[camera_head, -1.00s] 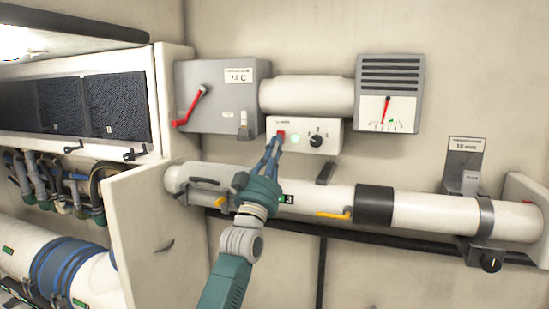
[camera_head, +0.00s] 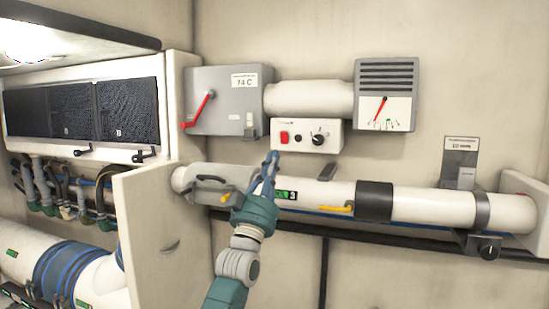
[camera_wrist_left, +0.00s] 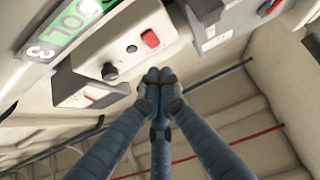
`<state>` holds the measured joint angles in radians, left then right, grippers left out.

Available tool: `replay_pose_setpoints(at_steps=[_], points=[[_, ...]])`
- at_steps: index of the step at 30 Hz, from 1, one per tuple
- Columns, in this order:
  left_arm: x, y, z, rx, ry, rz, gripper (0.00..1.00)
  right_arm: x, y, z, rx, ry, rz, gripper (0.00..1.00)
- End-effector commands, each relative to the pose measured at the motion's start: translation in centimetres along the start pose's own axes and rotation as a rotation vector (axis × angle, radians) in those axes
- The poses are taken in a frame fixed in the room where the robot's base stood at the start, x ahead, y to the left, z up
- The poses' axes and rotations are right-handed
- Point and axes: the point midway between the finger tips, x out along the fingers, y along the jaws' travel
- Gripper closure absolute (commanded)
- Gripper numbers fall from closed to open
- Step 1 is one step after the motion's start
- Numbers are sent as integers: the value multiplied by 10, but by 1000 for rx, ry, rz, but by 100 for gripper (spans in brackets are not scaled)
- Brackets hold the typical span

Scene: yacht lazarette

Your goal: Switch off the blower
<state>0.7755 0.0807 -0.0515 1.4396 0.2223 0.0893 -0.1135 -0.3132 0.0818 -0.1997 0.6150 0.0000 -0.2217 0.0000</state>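The white control box (camera_head: 333,141) is on the wall under a white duct. It has a red rocker switch (camera_head: 284,138), a small dark round lamp (camera_head: 299,138) and a black knob (camera_head: 318,139). The wrist view shows the same switch (camera_wrist_left: 150,38), lamp (camera_wrist_left: 131,48) and knob (camera_wrist_left: 110,72) unobstructed. My left gripper (camera_head: 271,158) is below and slightly left of the switch, apart from it. Its fingertips (camera_wrist_left: 160,76) are together with nothing between them. My right gripper is not in view.
A grey box (camera_head: 225,100) with a red lever (camera_head: 199,109) is at upper left. A gauge (camera_head: 385,110) with a red needle is at right. A white pipe (camera_head: 420,204) with yellow handles runs below. An open white panel (camera_head: 150,225) stands left of my arm.

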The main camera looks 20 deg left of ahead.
Motion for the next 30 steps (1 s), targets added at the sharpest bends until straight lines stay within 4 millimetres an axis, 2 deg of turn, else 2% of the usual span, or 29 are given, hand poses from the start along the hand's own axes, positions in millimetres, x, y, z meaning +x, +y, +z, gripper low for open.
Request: replay_pose_setpoints(at_steps=[1, 6, 9, 12, 22, 30], points=[[-13, 0, 8, -1, -3, 0, 100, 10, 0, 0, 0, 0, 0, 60], [-43, 0, 16, -1, -3, -1, 100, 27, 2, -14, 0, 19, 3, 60], [-55, 0, 18, -1, -2, -1, 100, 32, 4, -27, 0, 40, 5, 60], [-62, 0, 19, -1, -2, -1, 100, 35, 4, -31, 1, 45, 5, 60], [-65, 0, 19, 0, -2, -1, 100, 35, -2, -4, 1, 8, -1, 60], [-68, 1, 23, 0, -14, 1, 100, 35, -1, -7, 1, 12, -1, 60]])
